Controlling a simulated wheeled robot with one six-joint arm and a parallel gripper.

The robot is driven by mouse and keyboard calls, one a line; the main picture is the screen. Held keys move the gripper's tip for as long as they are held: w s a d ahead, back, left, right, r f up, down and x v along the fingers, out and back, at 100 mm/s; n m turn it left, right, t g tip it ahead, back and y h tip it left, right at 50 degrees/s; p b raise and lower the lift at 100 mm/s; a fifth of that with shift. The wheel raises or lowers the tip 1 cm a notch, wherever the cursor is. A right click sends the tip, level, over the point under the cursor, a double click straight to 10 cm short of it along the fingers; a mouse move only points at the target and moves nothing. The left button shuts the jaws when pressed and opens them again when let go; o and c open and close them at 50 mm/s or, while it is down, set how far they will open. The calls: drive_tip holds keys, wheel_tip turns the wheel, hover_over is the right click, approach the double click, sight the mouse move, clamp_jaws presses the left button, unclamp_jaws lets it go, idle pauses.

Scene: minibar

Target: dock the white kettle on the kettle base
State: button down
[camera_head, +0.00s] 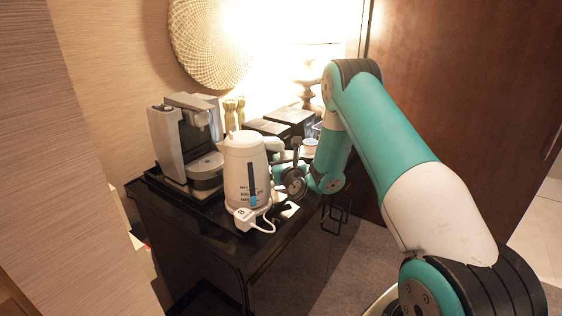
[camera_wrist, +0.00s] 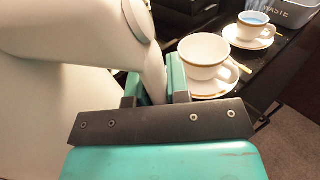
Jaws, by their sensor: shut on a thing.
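The white kettle (camera_head: 245,172) stands upright near the front of the dark cabinet top, with a blue level window facing the head camera. The white kettle base (camera_head: 243,222) shows at its foot with a white cable. The kettle is over the base, but I cannot tell whether it is fully seated, since the kettle hides most of the base. In the wrist view, my gripper (camera_wrist: 155,88) is shut on the kettle's handle (camera_wrist: 150,62), and the kettle's body (camera_wrist: 50,95) fills the left side. In the head view the fingertips are hidden behind the kettle.
A coffee machine (camera_head: 183,145) stands left of the kettle. Black boxes (camera_head: 290,117) and a lamp (camera_head: 306,76) are behind. A white cup (camera_wrist: 205,57) on a saucer is close beside my gripper. Another cup (camera_wrist: 252,26) and a grey bin (camera_wrist: 292,12) lie beyond.

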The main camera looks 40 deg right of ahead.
drive_tip(key=shift+f+b, duration=0.5)
drive_tip(key=shift+b, duration=0.15)
drive_tip(key=c, duration=1.4)
unclamp_jaws()
drive_tip(key=shift+f, duration=0.25)
drive_tip(key=shift+s+f+b, duration=0.1)
drive_tip(key=shift+s+b, duration=0.1)
drive_tip(key=shift+b, duration=0.45)
drive_tip(key=b+v, duration=1)
drive_tip(key=b, duration=0.4)
drive_tip(key=shift+s+a, duration=0.15)
drive_tip(key=shift+s, duration=0.15)
